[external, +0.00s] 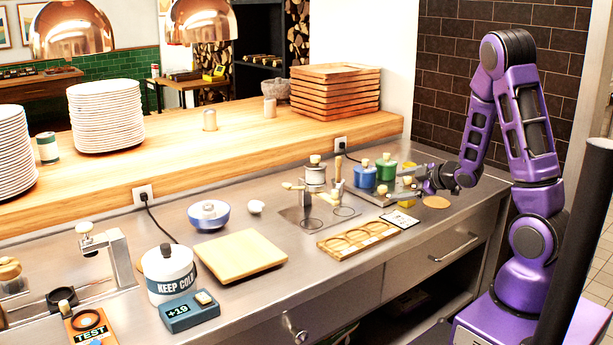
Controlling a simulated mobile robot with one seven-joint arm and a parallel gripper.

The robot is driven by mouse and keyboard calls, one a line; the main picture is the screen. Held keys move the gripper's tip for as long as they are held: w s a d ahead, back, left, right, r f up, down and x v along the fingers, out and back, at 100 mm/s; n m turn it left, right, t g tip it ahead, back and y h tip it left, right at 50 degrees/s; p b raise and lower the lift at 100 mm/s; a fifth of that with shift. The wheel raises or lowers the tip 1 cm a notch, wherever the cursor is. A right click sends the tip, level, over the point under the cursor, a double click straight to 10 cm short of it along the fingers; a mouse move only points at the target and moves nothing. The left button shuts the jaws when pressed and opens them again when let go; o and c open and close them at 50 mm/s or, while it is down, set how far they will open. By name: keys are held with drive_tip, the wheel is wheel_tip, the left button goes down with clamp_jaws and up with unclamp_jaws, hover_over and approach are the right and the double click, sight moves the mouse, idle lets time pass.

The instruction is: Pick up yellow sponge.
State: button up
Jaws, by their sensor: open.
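I cannot pick out a yellow sponge with certainty. A small flat yellow piece (407,203) lies at the right of the counter, just below and left of my gripper. A taller yellow item (409,168) stands behind my gripper, beside a green pot (386,171) and a blue pot (365,177); my gripper partly hides it. My gripper (418,182) is open and reaches in from the right, low over the counter. At this size I see nothing held between its fingers.
A wooden tray with round hollows (357,240) and a white card (399,220) lie in front. A metal press-like stand (315,180) is to the left. A round cork mat (436,202) lies under my wrist. A cutting board (241,256) and a white tub (169,272) stand farther left.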

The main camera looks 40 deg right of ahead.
drive_tip(key=s+d+m, duration=0.1)
drive_tip(key=m, duration=0.1)
drive_tip(key=s+d+f+m+p, duration=0.1)
drive_tip(key=m, duration=0.1)
drive_tip(key=s+d+m, duration=0.1)
drive_tip(key=d+m, duration=0.1)
drive_tip(key=shift+s+f+m+h, duration=0.2)
drive_tip(key=shift+m+h, duration=0.1)
drive_tip(key=shift+h, duration=0.1)
drive_tip(key=m, duration=0.1)
drive_tip(key=s+d+m+p, duration=0.1)
drive_tip(key=shift+f+m, duration=0.2)
drive_tip(key=shift+m, duration=0.1)
drive_tip(key=shift+x, duration=2.45)
drive_tip(key=shift+f, duration=0.1)
drive_tip(key=c, duration=1.4)
